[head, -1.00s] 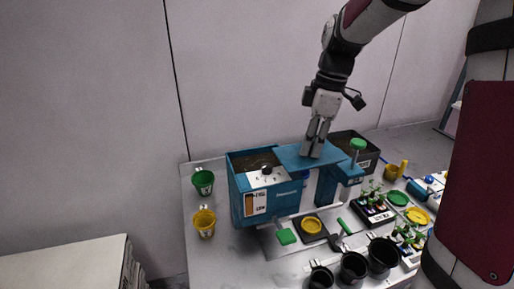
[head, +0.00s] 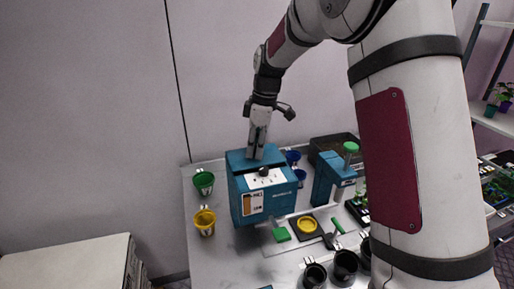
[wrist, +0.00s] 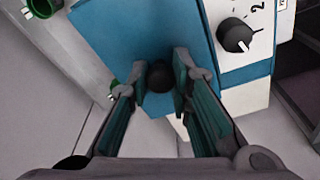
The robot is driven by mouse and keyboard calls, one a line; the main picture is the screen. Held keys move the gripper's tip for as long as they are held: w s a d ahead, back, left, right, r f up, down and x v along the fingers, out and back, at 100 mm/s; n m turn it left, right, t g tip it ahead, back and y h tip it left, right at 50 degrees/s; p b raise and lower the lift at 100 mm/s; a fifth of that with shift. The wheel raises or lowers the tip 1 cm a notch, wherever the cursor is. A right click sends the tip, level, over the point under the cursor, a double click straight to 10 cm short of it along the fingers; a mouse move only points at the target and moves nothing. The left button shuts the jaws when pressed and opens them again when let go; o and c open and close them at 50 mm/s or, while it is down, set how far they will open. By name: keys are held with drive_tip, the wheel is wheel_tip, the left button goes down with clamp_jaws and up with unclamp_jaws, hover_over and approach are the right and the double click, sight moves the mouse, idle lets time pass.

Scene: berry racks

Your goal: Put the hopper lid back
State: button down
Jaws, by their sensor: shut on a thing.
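The blue hopper lid (head: 238,159) lies flat over the top of the blue machine (head: 274,204), covering the hopper opening. I cannot tell whether it is fully seated or just above the rim. My gripper (head: 256,155) points down at the lid from above. In the wrist view, the fingers of my gripper (wrist: 160,80) are shut on the dark round knob (wrist: 159,77) of the blue lid (wrist: 140,35). The machine's white panel with a black dial (wrist: 236,35) shows beside the lid.
A green cup (head: 203,181) and a yellow cup (head: 205,222) stand left of the machine. Blue cups (head: 292,157) and a dark bin (head: 334,146) are behind it on the right. Black pots (head: 345,264) stand at the front. My arm hides the table's right side.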

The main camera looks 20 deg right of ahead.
drive_tip(key=shift+f, duration=0.35)
drive_tip(key=shift+f, duration=0.1)
drive_tip(key=c, duration=1.4)
unclamp_jaws()
drive_tip(key=shift+c, duration=0.2)
wheel_tip(320, 180, up, 12)
drive_tip(key=d+b, duration=0.2)
drive_tip(key=b, duration=0.1)
drive_tip(key=s+a+r+m+t, duration=0.1)
drive_tip(key=s+a+r+m, duration=0.15)
drive_tip(key=s, duration=0.65)
drive_tip(key=s+f+m+t, duration=0.2)
drive_tip(key=s+m, duration=0.3)
drive_tip(key=s, duration=0.5)
drive_tip(key=s+f+m+t+h, duration=0.1)
drive_tip(key=s+m, duration=0.4)
drive_tip(key=s, duration=0.6)
drive_tip(key=shift+d+f+t+h, duration=0.2)
drive_tip(key=shift+f+t+h, duration=0.15)
drive_tip(key=shift+f, duration=0.3)
